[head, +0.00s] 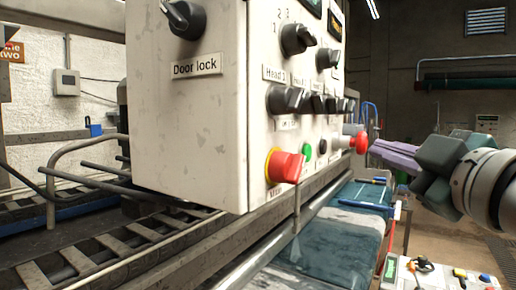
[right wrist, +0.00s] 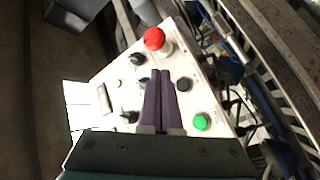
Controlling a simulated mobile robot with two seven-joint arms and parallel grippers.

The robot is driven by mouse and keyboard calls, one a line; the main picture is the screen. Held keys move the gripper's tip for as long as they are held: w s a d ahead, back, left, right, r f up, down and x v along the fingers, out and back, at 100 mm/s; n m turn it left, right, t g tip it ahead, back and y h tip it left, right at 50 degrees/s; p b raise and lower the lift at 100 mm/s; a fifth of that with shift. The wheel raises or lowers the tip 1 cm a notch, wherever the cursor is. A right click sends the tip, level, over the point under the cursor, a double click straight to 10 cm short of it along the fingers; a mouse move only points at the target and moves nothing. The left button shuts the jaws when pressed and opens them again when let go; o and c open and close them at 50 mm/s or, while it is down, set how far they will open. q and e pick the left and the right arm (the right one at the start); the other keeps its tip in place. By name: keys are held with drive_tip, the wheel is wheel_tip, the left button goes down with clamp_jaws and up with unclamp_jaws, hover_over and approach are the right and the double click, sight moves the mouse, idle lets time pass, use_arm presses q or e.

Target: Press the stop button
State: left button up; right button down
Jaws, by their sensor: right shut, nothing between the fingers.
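A large off-white control box (head: 180,125) fills the middle of the head view. A red mushroom-shaped button (head: 360,143) sticks out at its far right side. What looks like the same red button (right wrist: 154,39) shows in the right wrist view on a white panel (right wrist: 185,65), beyond my fingertips. My right gripper (head: 374,150), with purple fingers, is shut and empty. In the head view its tips point left, close to the red button; whether they touch cannot be told. In the wrist view the fingertips (right wrist: 160,72) lie over the panel. My left gripper is not in view.
A red rotary knob (head: 284,166) and black knobs (head: 298,39) protrude from the box. The wrist view shows a green button (right wrist: 201,122) and black knobs (right wrist: 137,59) near my fingers. A roller conveyor (head: 100,250) runs below. A smaller panel (head: 430,278) stands lower right.

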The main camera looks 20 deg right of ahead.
sight(323, 147)
drive_tip(key=w+a, duration=0.3)
drive_tip(key=shift+w+a, duration=0.1)
drive_tip(key=shift+w, duration=0.25)
drive_tip(key=shift+w+a, duration=0.1)
idle(1.8)
drive_tip(key=shift+w+a, duration=0.15)
drive_tip(key=shift+w, duration=0.05)
drive_tip(key=shift+w+a, duration=0.3)
drive_tip(key=shift+w, duration=0.05)
idle(0.8)
drive_tip(key=shift+s+d, duration=0.1)
drive_tip(key=shift+s+d+p, duration=0.3)
drive_tip(key=shift+s+d, duration=0.15)
drive_tip(key=shift+s, duration=0.1)
